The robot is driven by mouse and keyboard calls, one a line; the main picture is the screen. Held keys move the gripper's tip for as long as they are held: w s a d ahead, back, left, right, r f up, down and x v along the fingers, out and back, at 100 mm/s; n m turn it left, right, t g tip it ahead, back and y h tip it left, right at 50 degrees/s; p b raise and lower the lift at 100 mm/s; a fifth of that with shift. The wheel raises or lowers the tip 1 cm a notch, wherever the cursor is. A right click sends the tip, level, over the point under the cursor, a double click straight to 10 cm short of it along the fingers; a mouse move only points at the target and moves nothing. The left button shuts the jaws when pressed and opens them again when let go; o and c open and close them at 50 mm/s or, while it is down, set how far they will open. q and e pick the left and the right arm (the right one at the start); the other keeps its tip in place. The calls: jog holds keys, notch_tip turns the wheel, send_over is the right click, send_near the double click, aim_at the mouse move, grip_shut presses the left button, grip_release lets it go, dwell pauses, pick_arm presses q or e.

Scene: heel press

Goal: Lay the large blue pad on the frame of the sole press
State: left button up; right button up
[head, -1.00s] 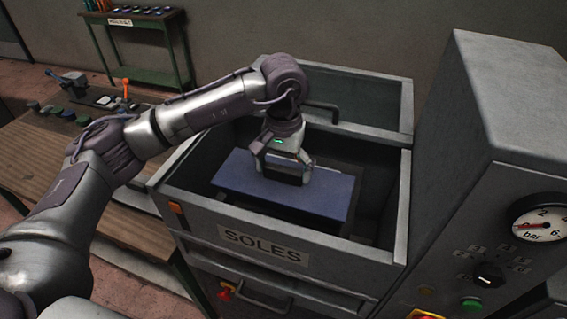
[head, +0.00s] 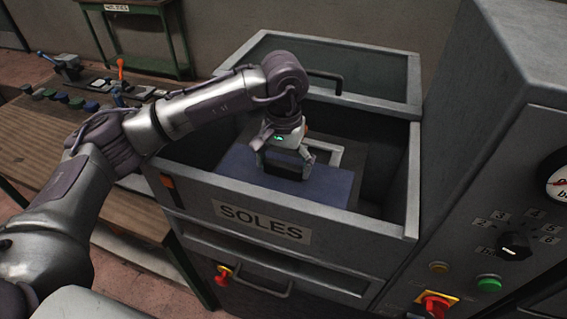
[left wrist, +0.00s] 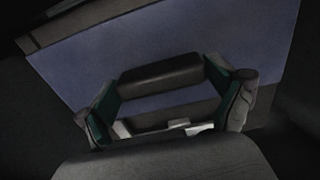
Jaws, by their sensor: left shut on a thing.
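The large blue pad (head: 328,190) is inside the open box of the sole press (head: 348,226), marked SOLES. It lies towards the front wall, which hides its near edge. My left gripper (head: 285,166) is over the pad and shut on it. In the left wrist view, the pad (left wrist: 85,65) has a dark raised block (left wrist: 160,73) between my gripper's fingers (left wrist: 168,108). A light frame part (head: 330,155) shows behind the pad, deeper in the press. I cannot tell whether the pad touches the frame. My right gripper is out of view.
The press walls surround the pad, with a raised lid (head: 385,85) and handle behind. A control cabinet (head: 500,150) with a red switch (head: 434,303) stands close at right. A wooden bench (head: 60,140) with small parts is at left.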

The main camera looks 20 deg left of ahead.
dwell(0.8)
pick_arm(q)
jog(key=shift+f+b, duration=0.6)
jog(key=shift+b, duration=0.2)
jog(key=o, duration=1.4)
jog(key=shift+o, duration=0.3)
jog(key=shift+s+f, duration=0.1)
notch_tip(320, 180, up, 12)
